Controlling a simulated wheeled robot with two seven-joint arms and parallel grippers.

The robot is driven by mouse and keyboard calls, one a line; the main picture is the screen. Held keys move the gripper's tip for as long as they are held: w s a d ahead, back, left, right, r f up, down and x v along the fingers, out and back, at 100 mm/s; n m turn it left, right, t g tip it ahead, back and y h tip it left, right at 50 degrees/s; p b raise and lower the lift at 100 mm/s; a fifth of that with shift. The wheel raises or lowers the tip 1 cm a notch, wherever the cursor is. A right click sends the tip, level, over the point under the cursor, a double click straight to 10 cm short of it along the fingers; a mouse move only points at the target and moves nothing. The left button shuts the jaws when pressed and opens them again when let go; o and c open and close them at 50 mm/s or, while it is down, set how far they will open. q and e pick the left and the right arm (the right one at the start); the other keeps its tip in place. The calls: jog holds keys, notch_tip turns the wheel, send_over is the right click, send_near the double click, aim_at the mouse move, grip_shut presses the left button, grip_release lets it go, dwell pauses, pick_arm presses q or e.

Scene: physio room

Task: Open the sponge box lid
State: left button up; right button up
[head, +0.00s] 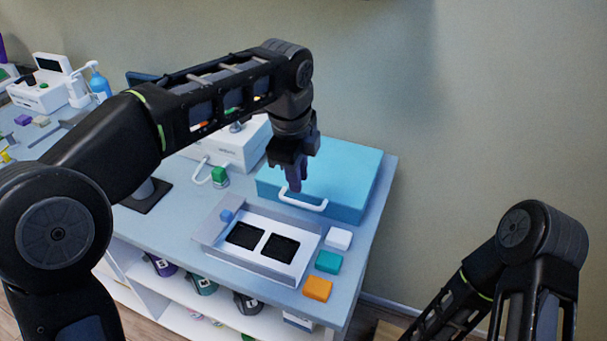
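The sponge box is most likely the teal box (345,178) at the right back of the table, with a flat closed lid and a white handle (303,201) on its front. My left gripper (294,187) points down just above and behind the handle, in front of the box's front edge as seen here. Its fingers look close together, and whether they touch the handle or hold anything is unclear. My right arm (540,245) is at the lower right, away from the table, and its fingertips are not in view.
A grey tray (215,232) with two black pads stands in front of the box. White (338,239), teal (328,262) and orange (317,288) blocks lie at its right. A white device (225,150) with a green plug (218,174) is left of the box. A wall is behind.

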aim_at(302, 203)
pick_arm(q)
jog(key=shift+w+r, duration=0.1)
jog(key=shift+w, duration=0.1)
jog(key=shift+s, duration=0.1)
jog(key=shift+w+d+f, duration=0.1)
jog(key=shift+w+f, duration=0.15)
jog(key=shift+f, duration=1.05)
jog(key=shift+w+d+f, duration=0.1)
jog(key=shift+w+f, duration=0.15)
jog(key=shift+f, duration=1)
jog(key=shift+w+f, duration=0.25)
jog(key=shift+f, duration=1.05)
grip_shut()
